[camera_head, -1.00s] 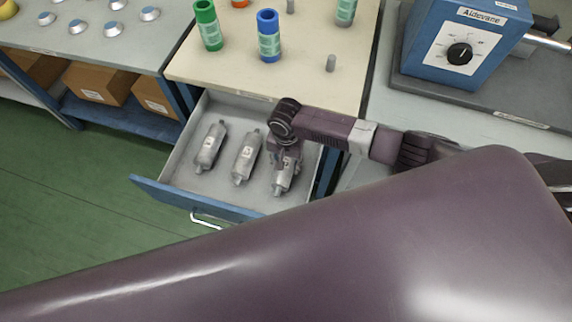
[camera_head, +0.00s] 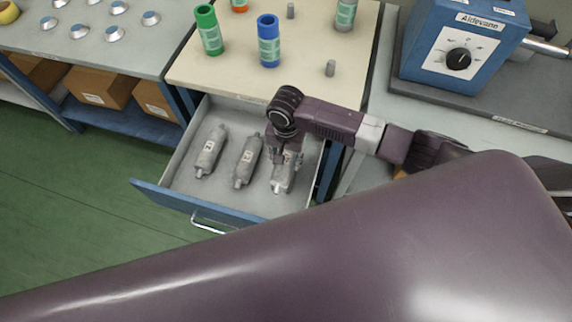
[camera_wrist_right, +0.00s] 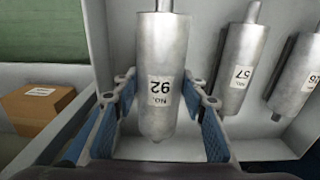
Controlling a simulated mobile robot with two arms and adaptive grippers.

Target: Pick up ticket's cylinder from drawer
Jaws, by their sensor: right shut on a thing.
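The open drawer (camera_head: 219,205) holds three grey metal cylinders with white labels. The rightmost cylinder (camera_head: 281,182) has my right gripper (camera_head: 285,158) over it. In the right wrist view this cylinder (camera_wrist_right: 163,45) reads No. 92 and lies between the two blue-padded fingers of the right gripper (camera_wrist_right: 164,95), which is shut on it. I cannot tell whether it is lifted off the drawer floor. The middle cylinder (camera_head: 247,162), labelled 57 (camera_wrist_right: 235,65), and the left cylinder (camera_head: 210,152) lie free beside it. My left gripper does not show.
A beige tabletop (camera_head: 220,75) above the drawer carries a green tube (camera_head: 210,32), a blue tube (camera_head: 268,42) and small grey pegs. A blue machine box (camera_head: 462,45) stands at the right. Cardboard boxes (camera_head: 100,85) sit on a shelf at the left. My own purple arm link blocks the lower view.

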